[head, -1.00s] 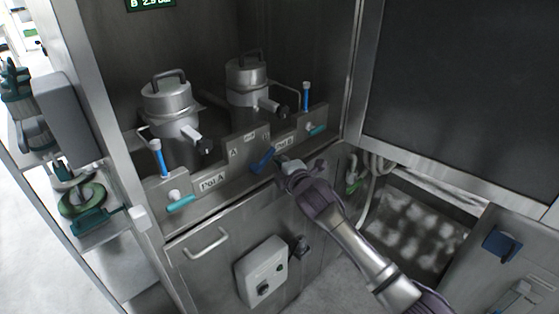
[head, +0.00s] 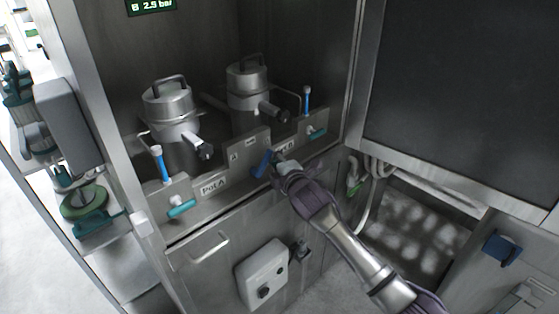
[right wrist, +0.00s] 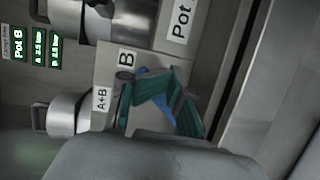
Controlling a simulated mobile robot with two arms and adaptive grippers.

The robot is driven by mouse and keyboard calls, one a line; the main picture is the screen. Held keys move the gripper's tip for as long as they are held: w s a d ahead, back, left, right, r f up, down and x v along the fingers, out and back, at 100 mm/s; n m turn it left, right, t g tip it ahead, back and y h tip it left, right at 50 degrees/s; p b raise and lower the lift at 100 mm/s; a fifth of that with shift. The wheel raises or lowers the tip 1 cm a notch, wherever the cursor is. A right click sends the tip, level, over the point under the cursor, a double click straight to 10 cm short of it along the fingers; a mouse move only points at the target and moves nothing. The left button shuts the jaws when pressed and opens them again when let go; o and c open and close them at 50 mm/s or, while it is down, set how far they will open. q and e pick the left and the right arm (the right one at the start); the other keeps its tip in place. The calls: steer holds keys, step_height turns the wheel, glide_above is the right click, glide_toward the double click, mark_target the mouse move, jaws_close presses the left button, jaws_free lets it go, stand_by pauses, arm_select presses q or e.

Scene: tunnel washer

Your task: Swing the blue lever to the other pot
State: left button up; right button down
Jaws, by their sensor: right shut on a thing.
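The blue lever (head: 262,163) is on the front panel of the pot cabinet, right of the Pot A label (head: 213,186). My right gripper (head: 277,164) reaches it from the lower right and is shut on it. In the right wrist view the lever (right wrist: 156,90) shows between the teal fingers (right wrist: 160,104), which hide part of it. The fingers are beside the B label (right wrist: 126,58) and the A+B label (right wrist: 102,100). Two metal pots, the left one (head: 168,103) and the right one (head: 246,77), stand behind the panel. My left gripper is not in view.
Teal handles (head: 181,208) sit on the panel front. A grey control box (head: 262,274) is on the door below. A dark screen (head: 465,95) stands to the right.

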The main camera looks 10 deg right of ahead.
steer(key=shift+s+a+r+p, duration=0.3)
steer(key=shift+a+r+p, duration=0.15)
steer(key=shift+a, duration=0.2)
steer(key=shift+s+a+r+p, duration=0.35)
steer(key=shift+a+p, duration=0.2)
steer(key=shift+a, duration=0.1)
stand_by(0.5)
steer(key=shift+s, duration=0.2)
stand_by(0.5)
steer(key=shift+s+a+r+p, duration=0.1)
steer(key=shift+s+a+p, duration=0.1)
steer(key=shift+p, duration=0.15)
steer(key=shift+s+a+r, duration=0.15)
steer(key=shift+a, duration=0.1)
steer(key=shift+s+a+r+p, duration=0.15)
steer(key=shift+s+a+p, duration=0.3)
steer(key=shift+a+p, duration=0.1)
steer(key=shift+s+a, duration=0.35)
steer(key=shift+a, duration=0.05)
stand_by(0.5)
steer(key=shift+a, duration=0.1)
steer(key=shift+s+a, duration=0.2)
steer(key=shift+a, duration=0.05)
steer(key=shift+s+a, duration=0.15)
steer(key=shift+a, duration=0.05)
